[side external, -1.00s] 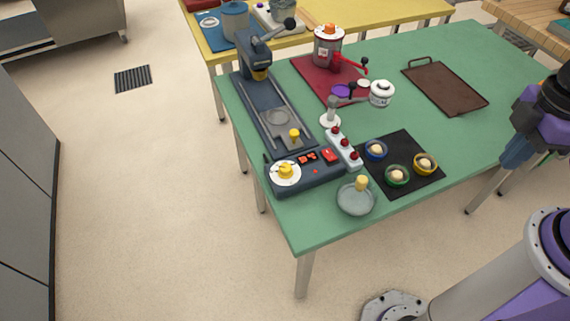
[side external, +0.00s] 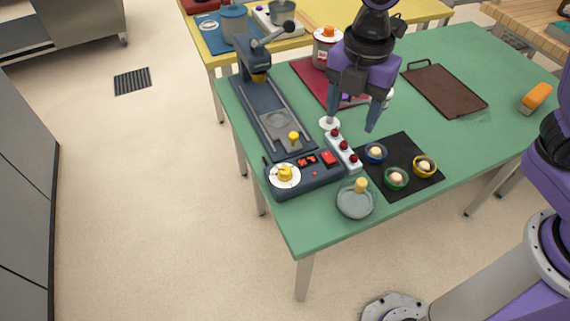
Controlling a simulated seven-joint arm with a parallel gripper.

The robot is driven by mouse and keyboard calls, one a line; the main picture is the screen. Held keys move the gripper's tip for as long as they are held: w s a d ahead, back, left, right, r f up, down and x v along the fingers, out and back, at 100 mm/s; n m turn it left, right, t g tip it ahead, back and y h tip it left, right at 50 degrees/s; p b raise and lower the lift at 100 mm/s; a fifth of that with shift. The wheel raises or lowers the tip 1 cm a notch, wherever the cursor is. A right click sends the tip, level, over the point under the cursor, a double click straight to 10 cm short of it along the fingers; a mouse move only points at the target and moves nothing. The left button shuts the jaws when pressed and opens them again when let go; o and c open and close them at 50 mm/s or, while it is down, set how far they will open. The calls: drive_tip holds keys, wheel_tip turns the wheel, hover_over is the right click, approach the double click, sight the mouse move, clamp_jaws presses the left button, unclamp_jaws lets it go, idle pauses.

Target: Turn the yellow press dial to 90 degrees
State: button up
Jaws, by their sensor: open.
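The yellow press dial (side external: 285,173) sits on a round white face at the left front end of the dark blue press (side external: 307,176). The dial's angle cannot be read clearly at this size. Red display digits and a red button (side external: 328,158) are on the panel to its right. A small yellow knob (side external: 294,137) stands on the press bed behind the panel. My gripper (side external: 351,127) is open, pointing down above the table, to the right of and behind the dial. Its fingers are empty and apart from the dial.
A black mat (side external: 413,190) holds several small coloured bowls. A grey dish with a yellow knob (side external: 355,203) stands at the front edge. A brown tray (side external: 444,88) lies at the right.

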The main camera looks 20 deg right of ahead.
sight(285, 170)
drive_tip(key=w+a+f+n, duration=0.3)
drive_tip(key=w+a+n, duration=0.4)
drive_tip(key=w+a, duration=0.15)
drive_tip(key=f, duration=1.7)
drive_tip(key=shift+s+a, duration=0.15)
drive_tip(key=shift+s, duration=0.25)
drive_tip(key=shift+r, duration=0.1)
drive_tip(key=c, duration=1)
drive_tip(key=shift+c, duration=0.2)
